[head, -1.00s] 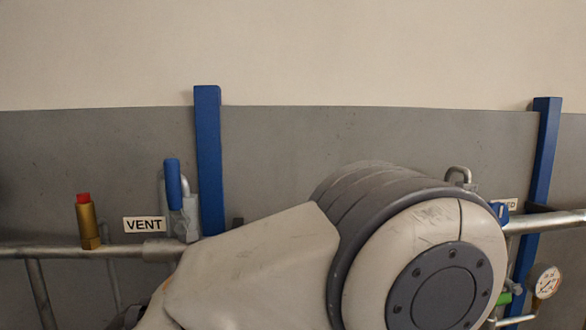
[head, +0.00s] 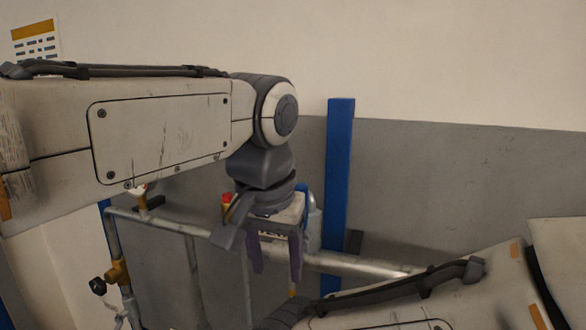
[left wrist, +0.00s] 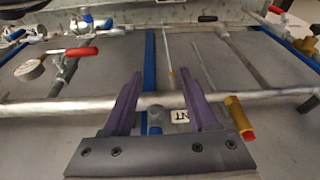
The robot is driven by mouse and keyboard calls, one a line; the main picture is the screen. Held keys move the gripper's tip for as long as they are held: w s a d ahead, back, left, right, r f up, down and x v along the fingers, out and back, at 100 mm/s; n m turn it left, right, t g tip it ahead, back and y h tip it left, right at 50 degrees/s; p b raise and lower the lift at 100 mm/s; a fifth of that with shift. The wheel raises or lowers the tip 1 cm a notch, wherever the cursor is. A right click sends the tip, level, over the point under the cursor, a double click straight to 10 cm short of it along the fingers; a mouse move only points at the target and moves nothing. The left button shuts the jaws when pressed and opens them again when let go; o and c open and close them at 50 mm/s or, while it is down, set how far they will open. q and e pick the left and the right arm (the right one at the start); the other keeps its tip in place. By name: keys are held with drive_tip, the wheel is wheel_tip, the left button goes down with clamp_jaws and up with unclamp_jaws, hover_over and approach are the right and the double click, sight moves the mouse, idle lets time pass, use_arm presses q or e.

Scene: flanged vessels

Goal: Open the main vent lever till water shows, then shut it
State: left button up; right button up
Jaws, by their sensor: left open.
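My left gripper (head: 277,273) hangs from the arm coming in from the left, purple fingers apart and pointing down. It is open and empty. The blue vent lever (head: 304,191) shows only in part behind it, beside the blue post; its exact angle is hard to tell. In the left wrist view, the blue lever (left wrist: 155,122) appears between the fingers (left wrist: 160,85), with no clear contact. The VENT label (left wrist: 180,116) is partly covered by a finger. My right gripper is out of view. I see no water.
A horizontal pipe (head: 350,263) runs below the valve. A brass fitting with a red cap (left wrist: 240,118) stands beside the label. A blue post (head: 339,190) rises just right of the valve. Another valve with a red handle (left wrist: 80,51) and a gauge (left wrist: 31,69) show in the wrist view.

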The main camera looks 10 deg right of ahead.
use_arm(q)
drive_tip(key=n+t+p, duration=0.1)
drive_tip(key=n+p, duration=0.1)
drive_tip(key=p, duration=0.2)
approach(300, 187)
wheel_tip(300, 187, down, 3)
drive_tip(key=x, duration=0.6)
drive_tip(key=w+x, duration=0.1)
drive_tip(key=x, duration=0.3)
drive_tip(key=shift+d+r+p, duration=0.15)
drive_tip(key=shift+d+p, duration=0.05)
drive_tip(key=shift+p, duration=0.1)
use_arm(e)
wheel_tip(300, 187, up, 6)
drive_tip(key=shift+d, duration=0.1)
use_arm(q)
clamp_jaws()
drive_tip(key=shift+r, duration=0.1)
